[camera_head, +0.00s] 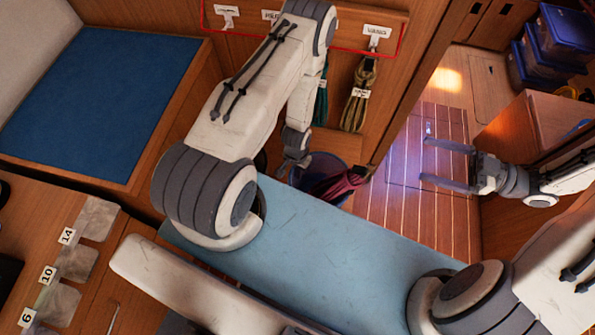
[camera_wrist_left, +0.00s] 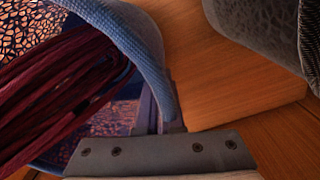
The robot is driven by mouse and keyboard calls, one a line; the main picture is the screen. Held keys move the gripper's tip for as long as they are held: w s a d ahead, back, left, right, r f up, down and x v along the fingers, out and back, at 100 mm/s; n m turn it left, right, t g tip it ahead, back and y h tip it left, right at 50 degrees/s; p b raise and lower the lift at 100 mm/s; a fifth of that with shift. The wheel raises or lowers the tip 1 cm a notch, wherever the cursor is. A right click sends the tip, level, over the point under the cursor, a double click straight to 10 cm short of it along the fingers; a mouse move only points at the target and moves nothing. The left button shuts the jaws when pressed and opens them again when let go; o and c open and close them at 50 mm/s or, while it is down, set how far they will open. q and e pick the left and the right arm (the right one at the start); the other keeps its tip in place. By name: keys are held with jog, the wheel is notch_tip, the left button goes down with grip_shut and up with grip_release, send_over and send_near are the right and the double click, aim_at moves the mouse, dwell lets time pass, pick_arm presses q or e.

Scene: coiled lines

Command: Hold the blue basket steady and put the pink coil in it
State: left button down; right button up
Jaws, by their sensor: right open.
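The blue basket (camera_head: 333,163) stands on the floor beyond the light-blue bench top, partly hidden by my left arm. The pink coil (camera_head: 342,184), dark red here, lies in the basket's mouth, with its right end at or over the rim. In the left wrist view the coil (camera_wrist_left: 55,90) lies inside the curved blue rim (camera_wrist_left: 120,35). My left gripper (camera_head: 292,166) is at the basket's left side; the wrist view shows its fingers (camera_wrist_left: 160,110) close together around the rim. My right gripper (camera_head: 447,165) is open and empty, to the right of the basket and apart from it.
A teal coil (camera_head: 321,95) and a tan coil (camera_head: 357,98) hang on the wooden panel behind the basket. The light-blue bench top (camera_head: 300,240) lies in front. Blue bins (camera_head: 550,45) are stacked at the back right. The planked floor (camera_head: 410,215) is clear.

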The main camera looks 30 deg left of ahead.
pick_arm(q)
jog(key=c, duration=1)
grip_release()
jog(key=shift+o, duration=0.2)
notch_tip(320, 180, up, 12)
jog(key=shift+a, duration=0.15)
